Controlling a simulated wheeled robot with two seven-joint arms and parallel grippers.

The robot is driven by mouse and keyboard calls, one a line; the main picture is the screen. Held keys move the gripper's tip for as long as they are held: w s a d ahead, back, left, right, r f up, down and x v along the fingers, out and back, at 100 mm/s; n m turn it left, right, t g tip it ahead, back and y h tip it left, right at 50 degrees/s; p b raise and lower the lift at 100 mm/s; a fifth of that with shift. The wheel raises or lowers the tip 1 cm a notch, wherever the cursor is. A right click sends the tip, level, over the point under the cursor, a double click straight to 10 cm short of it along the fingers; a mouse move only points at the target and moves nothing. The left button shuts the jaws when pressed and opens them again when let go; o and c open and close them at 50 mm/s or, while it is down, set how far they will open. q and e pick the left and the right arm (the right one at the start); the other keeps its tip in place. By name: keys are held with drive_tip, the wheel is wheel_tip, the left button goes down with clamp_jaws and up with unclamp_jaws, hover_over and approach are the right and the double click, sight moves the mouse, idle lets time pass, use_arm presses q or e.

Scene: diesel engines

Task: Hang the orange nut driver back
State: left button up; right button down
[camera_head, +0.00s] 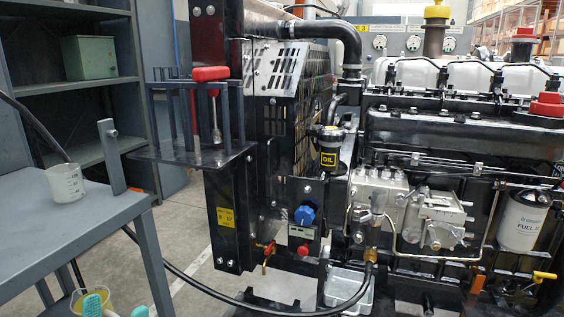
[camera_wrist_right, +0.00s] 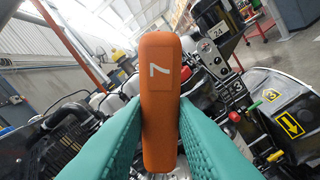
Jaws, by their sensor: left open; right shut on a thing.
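The orange nut driver (camera_wrist_right: 160,95), marked with a white 7 on its handle, is between the teal fingers of my right gripper (camera_wrist_right: 160,115) in the right wrist view. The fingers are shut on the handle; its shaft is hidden. The right gripper and the orange driver are not in the head view. A dark tool rack (camera_head: 185,157) stands beside the engine in the head view, with upright posts. A red-handled driver (camera_head: 210,74) hangs in it, shaft down. My left gripper (camera_head: 115,308) is low at the bottom left, its teal fingertips apart.
A grey bench (camera_head: 60,225) at left carries a white cup (camera_head: 65,183). A black hose runs from near the bench towards the engine (camera_head: 450,130). A blue knob (camera_head: 304,215) and a fuel filter (camera_head: 522,221) are on the engine side. A green box (camera_head: 89,57) sits on a shelf behind.

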drive_tip(key=s+b, duration=0.6)
drive_tip(key=s, duration=0.3)
drive_tip(key=shift+s, duration=0.25)
